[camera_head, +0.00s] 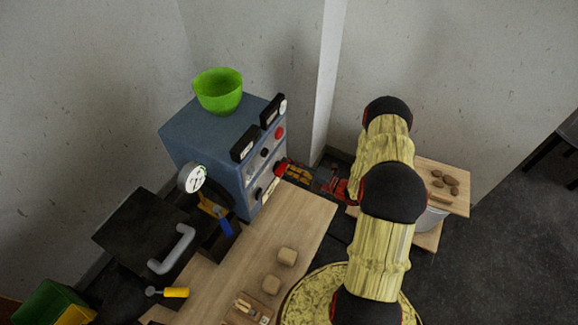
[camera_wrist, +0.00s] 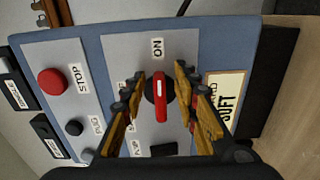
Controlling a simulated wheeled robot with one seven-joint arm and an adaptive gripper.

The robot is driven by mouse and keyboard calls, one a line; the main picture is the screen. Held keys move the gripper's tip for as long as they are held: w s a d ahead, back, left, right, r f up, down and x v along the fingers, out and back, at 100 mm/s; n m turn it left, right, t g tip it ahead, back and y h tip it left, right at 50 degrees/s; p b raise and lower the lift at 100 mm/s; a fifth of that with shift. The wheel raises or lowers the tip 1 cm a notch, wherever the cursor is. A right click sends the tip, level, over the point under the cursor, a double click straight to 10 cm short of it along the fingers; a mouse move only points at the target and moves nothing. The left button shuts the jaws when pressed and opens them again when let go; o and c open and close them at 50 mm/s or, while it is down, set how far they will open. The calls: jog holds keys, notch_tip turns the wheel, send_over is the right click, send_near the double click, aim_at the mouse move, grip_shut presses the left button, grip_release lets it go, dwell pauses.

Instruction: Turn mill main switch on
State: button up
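The mill is a blue box (camera_head: 205,135) with a grey control panel; its panel side fills much of the wrist view (camera_wrist: 95,50). My gripper (camera_wrist: 161,78) is open, with one yellow finger on each side of the red handle and gaps visible between. Whether the fingertips touch the panel cannot be told. In the head view my gripper (camera_head: 287,171) is at the mill's right side, and the switch cannot be made out there.
A red STOP button (camera_wrist: 53,82) and small black knobs (camera_wrist: 74,127) are on the panel. A yellow label plate (camera_wrist: 226,98) is close to the right finger. A green bowl (camera_head: 218,92) sits on the mill.

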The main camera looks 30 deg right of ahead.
jog(key=v, duration=1.2)
dwell(0.3)
